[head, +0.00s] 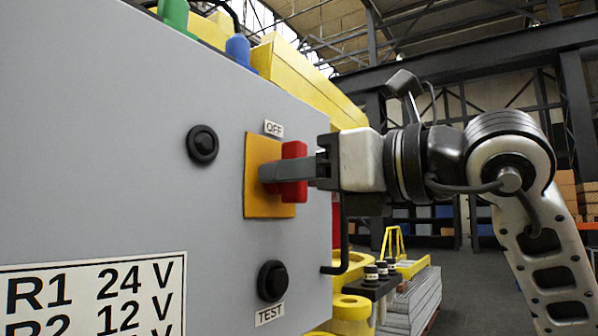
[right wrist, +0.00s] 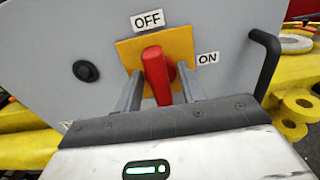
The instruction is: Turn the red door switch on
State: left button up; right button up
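The red switch handle (head: 294,160) sits on a yellow-orange plate (head: 257,200) on the grey panel. It stands upright below the OFF label (head: 273,128). In the right wrist view the handle (right wrist: 157,76) points toward OFF, and the ON label (right wrist: 207,58) is to the plate's right. My right gripper (head: 272,174) reaches in from the right. In the right wrist view its fingers (right wrist: 160,90) are apart, one on each side of the handle, with narrow gaps visible. One finger covers part of the handle in the head view. My left gripper is not in view.
Round black knobs (head: 202,144) and (head: 272,281) stick out of the panel, the lower one above a TEST label. A black bar handle (head: 343,245) stands at the panel's right edge. Yellow machinery (head: 300,75) lies behind. Open floor shows at the right.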

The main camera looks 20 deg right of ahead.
jog(key=c, duration=0.6)
